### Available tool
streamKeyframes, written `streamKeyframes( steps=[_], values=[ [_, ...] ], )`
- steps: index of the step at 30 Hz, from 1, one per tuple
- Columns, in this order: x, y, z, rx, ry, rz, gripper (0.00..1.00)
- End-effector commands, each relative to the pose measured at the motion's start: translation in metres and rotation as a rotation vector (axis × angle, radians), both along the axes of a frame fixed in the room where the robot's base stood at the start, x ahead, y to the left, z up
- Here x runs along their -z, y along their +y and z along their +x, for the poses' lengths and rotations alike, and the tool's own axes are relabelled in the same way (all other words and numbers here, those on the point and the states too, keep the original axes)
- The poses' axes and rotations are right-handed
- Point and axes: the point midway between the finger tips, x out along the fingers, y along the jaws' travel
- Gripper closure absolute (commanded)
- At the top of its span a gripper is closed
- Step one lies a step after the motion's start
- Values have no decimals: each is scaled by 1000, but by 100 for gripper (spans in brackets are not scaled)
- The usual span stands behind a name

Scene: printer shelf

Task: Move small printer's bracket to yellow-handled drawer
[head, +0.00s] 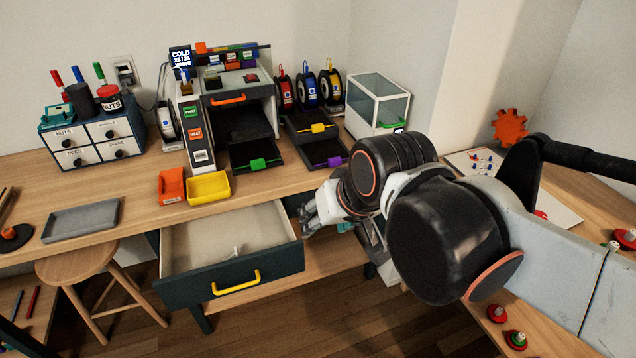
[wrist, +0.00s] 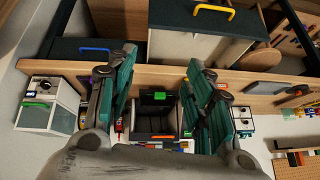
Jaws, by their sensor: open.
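The yellow-handled drawer (head: 178,289) stands pulled open below the bench in the head view. It also shows upside down at the top of the wrist view (wrist: 190,46). A small pale piece (head: 237,252) lies on the drawer's floor; its shape fits a bracket, but it is too small to be sure. My gripper (head: 318,210) is just right of the drawer, partly hidden by my arm. In the wrist view my gripper (wrist: 163,80) has its teal fingers wide apart with nothing held between them. No other bracket is clear to me.
A printer (head: 235,88) with an orange handle stands on the bench, with a green-handled black tray (head: 258,162) pulled out. A glass-sided box (head: 377,105) is right. Orange (head: 171,184) and yellow bins (head: 209,188) sit near the front edge. A stool (head: 85,262) stands left of the drawer.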

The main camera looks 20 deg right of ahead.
Motion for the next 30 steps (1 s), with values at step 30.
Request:
streamKeyframes(
  steps=[30],
  values=[
    [4, -11, -24, -100, -58, -139, 52]
  ],
)
